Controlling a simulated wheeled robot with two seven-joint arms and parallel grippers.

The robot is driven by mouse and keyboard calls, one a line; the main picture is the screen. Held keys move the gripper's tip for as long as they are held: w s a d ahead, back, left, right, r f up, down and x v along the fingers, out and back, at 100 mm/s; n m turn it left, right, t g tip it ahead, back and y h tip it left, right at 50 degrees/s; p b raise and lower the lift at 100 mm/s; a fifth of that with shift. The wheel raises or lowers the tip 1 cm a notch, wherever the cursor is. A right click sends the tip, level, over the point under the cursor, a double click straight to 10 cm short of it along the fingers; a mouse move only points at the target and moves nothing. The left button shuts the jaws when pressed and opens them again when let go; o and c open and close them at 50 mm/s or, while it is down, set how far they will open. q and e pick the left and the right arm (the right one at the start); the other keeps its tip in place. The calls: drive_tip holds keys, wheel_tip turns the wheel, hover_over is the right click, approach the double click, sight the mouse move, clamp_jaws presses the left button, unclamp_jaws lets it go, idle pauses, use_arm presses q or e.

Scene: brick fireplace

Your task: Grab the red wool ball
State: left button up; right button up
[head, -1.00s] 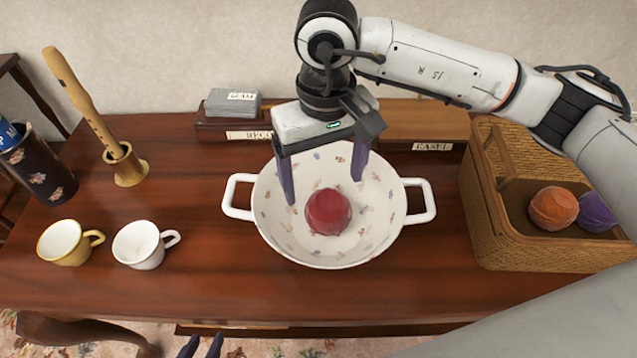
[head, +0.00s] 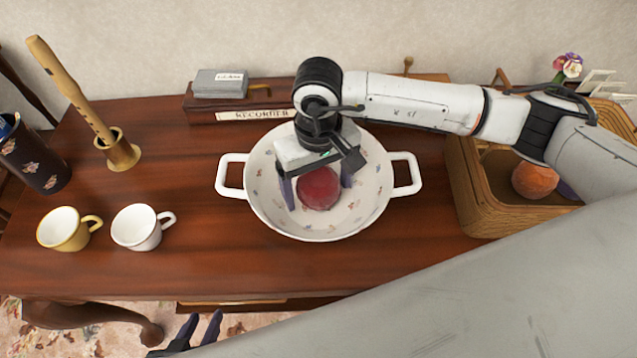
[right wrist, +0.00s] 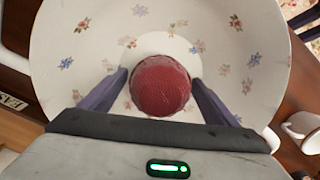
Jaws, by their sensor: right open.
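The red wool ball (head: 319,188) sits in a white floral bowl (head: 262,207) with two side handles. My right gripper (head: 318,190) is open and down inside the bowl, with one finger on each side of the ball. In the right wrist view the ball (right wrist: 161,84) lies between the two spread fingers (right wrist: 159,76), with small gaps showing at their tips. My left gripper (head: 205,318) shows at the bottom edge, low in front of the table, its two fingers apart and empty.
A yellow cup (head: 62,229), a white cup (head: 138,228) and a recorder in a wooden stand (head: 120,152) are on the left. A box marked RECORDER (head: 240,115) lies behind the bowl. A wicker basket (head: 467,195) with an orange ball (head: 535,179) stands right.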

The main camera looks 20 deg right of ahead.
sight(318, 176)
drive_tip(key=c, duration=1.1)
drive_tip(key=shift+c, duration=0.2)
drive_tip(key=shift+r, duration=0.1)
drive_tip(key=shift+r, duration=0.25)
wheel_tip(318, 176, up, 10)
drive_tip(key=shift+f+b, duration=0.25)
drive_tip(key=shift+b, duration=0.25)
wheel_tip(318, 176, up, 4)
drive_tip(key=p, duration=0.4)
drive_tip(key=shift+r, duration=0.25)
